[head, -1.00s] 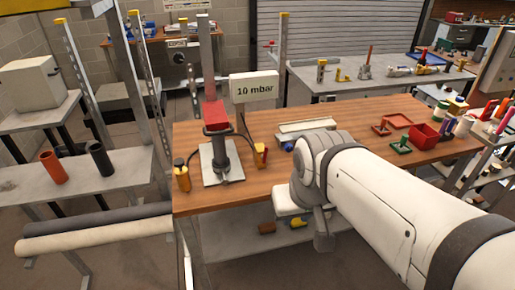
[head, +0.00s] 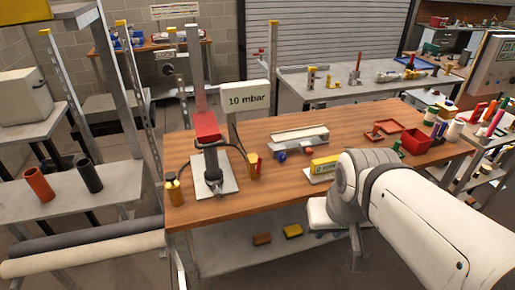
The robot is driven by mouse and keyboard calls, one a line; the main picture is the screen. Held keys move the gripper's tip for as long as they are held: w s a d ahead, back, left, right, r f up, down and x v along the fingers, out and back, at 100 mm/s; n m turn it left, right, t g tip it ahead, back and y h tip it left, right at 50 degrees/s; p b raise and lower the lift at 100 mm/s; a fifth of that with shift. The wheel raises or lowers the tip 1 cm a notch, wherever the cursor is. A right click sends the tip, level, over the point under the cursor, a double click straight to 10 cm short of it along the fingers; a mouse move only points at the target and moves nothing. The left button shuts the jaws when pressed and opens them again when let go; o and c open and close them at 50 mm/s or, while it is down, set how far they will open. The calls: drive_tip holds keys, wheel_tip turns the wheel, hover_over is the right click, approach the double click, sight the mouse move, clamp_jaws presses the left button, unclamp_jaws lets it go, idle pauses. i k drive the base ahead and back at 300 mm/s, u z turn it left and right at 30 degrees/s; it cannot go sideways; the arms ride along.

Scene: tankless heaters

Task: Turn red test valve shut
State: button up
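A small yellow fitting with a red part (head: 254,165) stands on the wooden bench, right of the test stand. It may be the red test valve, but it is too small to make out its handle position. The test stand has a red block (head: 207,127) on a dark upright body above a pale base plate (head: 226,185). A dark hose runs from the stand toward the yellow fitting. My white arm reaches in from the lower right, its joint at the bench's front edge, well right of the fitting. My gripper's fingers do not show.
A "10 mbar" sign (head: 248,98) stands behind the fitting. A yellow labelled box (head: 324,164) lies beside my arm. A red bin (head: 415,141) is at right. The bench front (head: 250,205) is bare.

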sight(258, 167)
drive_tip(key=i, duration=1)
